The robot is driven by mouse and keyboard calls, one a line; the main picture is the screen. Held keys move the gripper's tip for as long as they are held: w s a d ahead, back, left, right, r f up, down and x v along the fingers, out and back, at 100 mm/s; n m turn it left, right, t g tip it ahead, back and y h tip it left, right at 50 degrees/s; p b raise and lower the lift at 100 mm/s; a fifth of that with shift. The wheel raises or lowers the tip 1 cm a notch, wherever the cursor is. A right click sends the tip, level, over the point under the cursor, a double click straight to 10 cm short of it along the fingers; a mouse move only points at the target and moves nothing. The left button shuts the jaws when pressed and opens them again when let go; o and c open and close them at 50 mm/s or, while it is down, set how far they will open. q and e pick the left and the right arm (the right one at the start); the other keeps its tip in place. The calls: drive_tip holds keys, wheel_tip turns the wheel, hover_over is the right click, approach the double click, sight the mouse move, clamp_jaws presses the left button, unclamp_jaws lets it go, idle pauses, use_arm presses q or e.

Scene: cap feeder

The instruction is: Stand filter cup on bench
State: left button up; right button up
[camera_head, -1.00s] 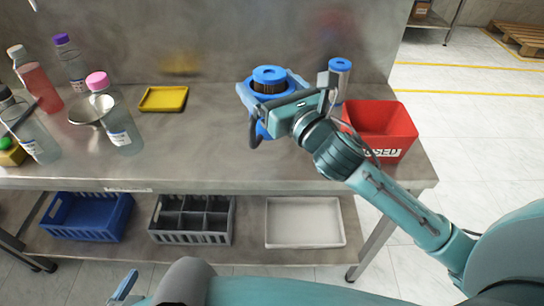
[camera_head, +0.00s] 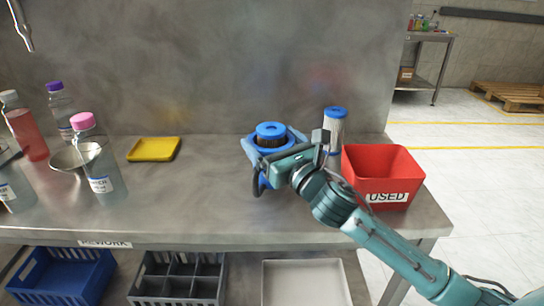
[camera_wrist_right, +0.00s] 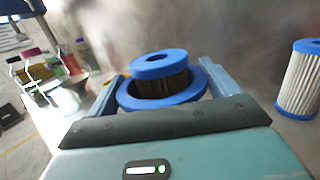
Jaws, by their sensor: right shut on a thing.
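The filter cup (camera_head: 263,181) is blue, with a wide rim that shows in the right wrist view (camera_wrist_right: 138,103). A dark pleated filter with a blue ring cap (camera_head: 271,130) sits in it and stands out above the rim. My right gripper (camera_head: 273,150) is shut on the cup, its blue fingers on either side of the rim in the right wrist view. The cup looks about upright over the back of the steel bench (camera_head: 200,200). Its lower part is mostly hidden by my gripper, so I cannot tell whether it touches the bench. My left gripper is out of view.
A white pleated filter (camera_head: 335,130) with a blue cap stands right of the cup. A red bin (camera_head: 384,160) marked USED is beside it. A yellow tray (camera_head: 154,150) and several bottles (camera_head: 96,165) are at left. The bench between tray and cup is clear.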

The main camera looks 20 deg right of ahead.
drive_tip(key=shift+f, duration=1.15)
drive_tip(key=shift+b, duration=0.3)
drive_tip(key=shift+f, duration=0.2)
drive_tip(key=o, duration=1)
drive_tip(key=shift+c, duration=0.2)
drive_tip(key=shift+r, duration=0.2)
drive_tip(key=shift+s+d+f, duration=0.1)
drive_tip(key=shift+s+f, duration=0.05)
drive_tip(key=shift+s, duration=0.25)
drive_tip(key=v, duration=1.1)
drive_tip(key=shift+s+d, duration=0.1)
drive_tip(key=shift+s, duration=0.05)
